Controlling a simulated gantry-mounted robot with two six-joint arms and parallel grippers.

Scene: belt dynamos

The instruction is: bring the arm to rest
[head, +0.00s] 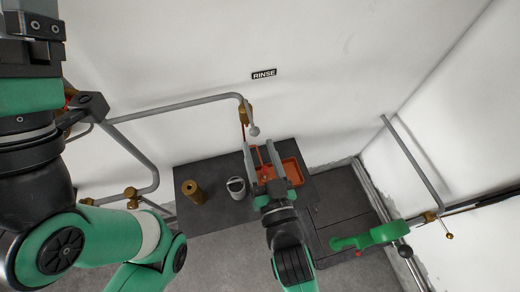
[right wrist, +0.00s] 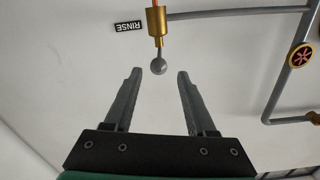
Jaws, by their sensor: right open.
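My right gripper (head: 257,146) is open, with its two grey fingers apart, and stands over the dark table beside the orange tray. In the right wrist view my right gripper (right wrist: 159,73) shows nothing held between the fingers. A grey ball (right wrist: 159,66) under a brass fitting (right wrist: 157,22) shows in line with the gap between the fingertips. The ball also shows in the head view (head: 253,131), just beyond the fingertips. I cannot tell how far apart they are in depth. My left arm fills the left side of the head view; its gripper is not in view.
The dark table (head: 215,212) bears a brass cylinder (head: 193,191), a grey-and-white cup (head: 236,187) and an orange tray (head: 292,171). Grey pipes (head: 170,106) run along the wall below the RINSE sign (head: 264,73). A green handled thing (head: 385,235) is at the right.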

